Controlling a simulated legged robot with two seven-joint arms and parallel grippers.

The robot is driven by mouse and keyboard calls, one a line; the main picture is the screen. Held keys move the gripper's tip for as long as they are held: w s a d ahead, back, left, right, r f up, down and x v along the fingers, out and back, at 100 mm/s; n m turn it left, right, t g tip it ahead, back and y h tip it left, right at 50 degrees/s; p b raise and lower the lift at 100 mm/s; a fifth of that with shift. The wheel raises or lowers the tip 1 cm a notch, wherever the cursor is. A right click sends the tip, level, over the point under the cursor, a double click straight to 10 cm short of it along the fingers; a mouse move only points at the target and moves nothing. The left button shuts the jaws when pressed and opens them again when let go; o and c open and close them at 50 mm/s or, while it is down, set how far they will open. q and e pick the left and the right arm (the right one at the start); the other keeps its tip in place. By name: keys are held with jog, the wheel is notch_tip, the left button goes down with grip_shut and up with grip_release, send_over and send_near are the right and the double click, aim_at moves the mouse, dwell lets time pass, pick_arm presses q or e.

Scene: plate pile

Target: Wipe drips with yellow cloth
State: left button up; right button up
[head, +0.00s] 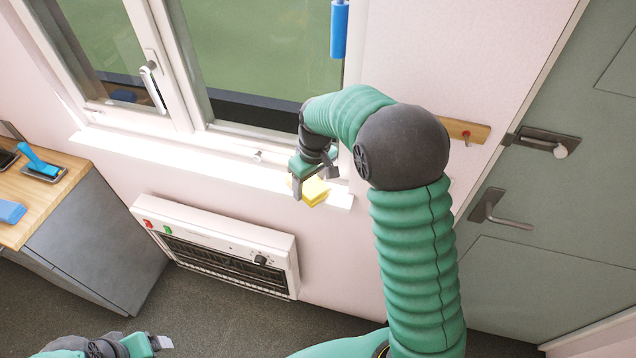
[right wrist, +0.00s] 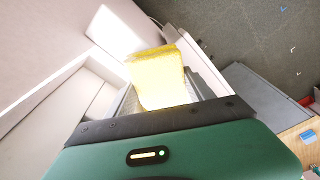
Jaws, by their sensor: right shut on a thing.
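A yellow cloth (head: 315,192) is at the right part of the white window sill (head: 200,155). My right gripper (head: 313,178) is shut on it, and the cloth sticks out below the fingers. In the right wrist view the cloth (right wrist: 160,80) stands out from between the jaws, with a white sill surface beyond it. I cannot tell whether the cloth touches the sill. I can make out no drips in either view. My left gripper (head: 152,343) is low at the bottom left, empty of anything visible, and its jaw opening is unclear.
A white wall heater (head: 220,245) hangs below the sill. A desk (head: 60,195) with blue items stands at the left. A blue handle (head: 339,30) hangs by the window. A grey-green door (head: 560,210) is at the right. The floor below is clear.

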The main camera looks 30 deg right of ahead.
aim_at(321, 186)
jog(key=shift+w+a, duration=0.25)
jog(key=shift+w, duration=0.05)
jog(key=shift+w+a+p, duration=0.6)
jog(key=shift+w+a, duration=0.15)
jog(key=shift+w, duration=0.1)
jog(key=shift+w+a+f, duration=0.15)
jog(key=shift+w+a, duration=0.15)
jog(key=shift+w, duration=0.05)
jog(key=shift+w+a+p, duration=0.6)
jog(key=shift+w+a, duration=0.05)
jog(key=shift+a, duration=0.05)
jog(key=shift+w+a, duration=0.35)
jog(key=shift+w, duration=0.1)
jog(key=shift+p, duration=0.4)
jog(key=shift+s+d, duration=0.25)
jog(key=shift+d, duration=0.05)
jog(key=shift+s+d, duration=0.85)
jog(key=shift+s, duration=0.15)
jog(key=shift+s+d, duration=0.85)
jog(key=shift+s, duration=0.1)
jog(key=shift+s+d, duration=0.35)
jog(key=shift+s, duration=0.2)
jog(key=shift+s+d, duration=1)
jog(key=shift+r, duration=0.2)
